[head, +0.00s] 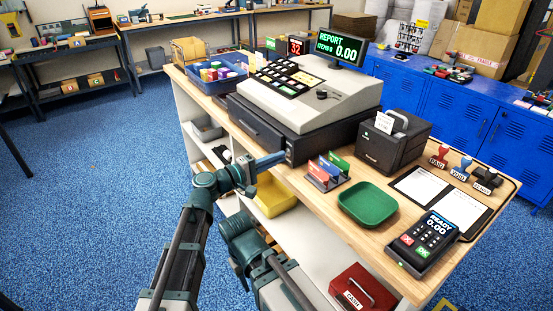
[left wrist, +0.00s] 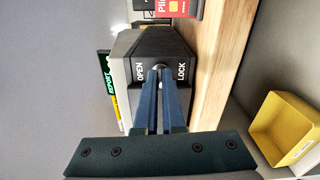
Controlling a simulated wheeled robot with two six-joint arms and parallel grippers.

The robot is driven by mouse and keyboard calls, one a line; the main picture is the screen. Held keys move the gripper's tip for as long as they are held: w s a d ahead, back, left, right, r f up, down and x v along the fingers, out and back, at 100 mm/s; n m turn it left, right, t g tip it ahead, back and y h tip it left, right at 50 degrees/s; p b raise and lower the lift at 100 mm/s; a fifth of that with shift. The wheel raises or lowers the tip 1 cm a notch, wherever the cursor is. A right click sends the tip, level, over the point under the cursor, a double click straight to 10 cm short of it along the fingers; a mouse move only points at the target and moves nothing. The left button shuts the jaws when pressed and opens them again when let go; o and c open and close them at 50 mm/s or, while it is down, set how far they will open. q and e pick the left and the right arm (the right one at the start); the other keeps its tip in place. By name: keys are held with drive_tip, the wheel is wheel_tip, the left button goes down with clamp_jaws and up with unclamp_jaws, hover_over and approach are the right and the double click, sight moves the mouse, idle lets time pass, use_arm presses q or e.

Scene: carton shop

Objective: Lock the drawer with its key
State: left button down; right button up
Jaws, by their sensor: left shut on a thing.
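The cash drawer (head: 258,128) is the long black unit under the grey register, and its front looks shut. In the left wrist view its dark end face (left wrist: 126,72) carries the words OPEN on the left and LOCK on the right. My left gripper (head: 282,157) reaches this face from the left. Its two blue fingers (left wrist: 159,72) are closed together at the lock, between the two words. A small metallic bit of the key (left wrist: 159,66) shows at the fingertips; the fingers hide the rest, and its turn cannot be read. My right arm is low in front of the counter, its fingers not visible.
On the counter near the drawer stand a rack of coloured stamps or cards (head: 327,172), a green tray (head: 368,204), a black printer (head: 393,142) and a card terminal (head: 424,242). Below are a yellow bin (head: 275,196) and a red cash box (head: 361,291).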

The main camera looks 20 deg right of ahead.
use_arm(q)
drive_tip(key=shift+s+f+m, duration=0.1)
drive_tip(key=shift+m, duration=0.4)
drive_tip(key=c, duration=1)
unclamp_jaws()
drive_tip(key=shift+a, duration=0.1)
drive_tip(key=v, duration=1.3)
drive_tip(key=shift+a, duration=0.35)
drive_tip(key=shift+s, duration=0.1)
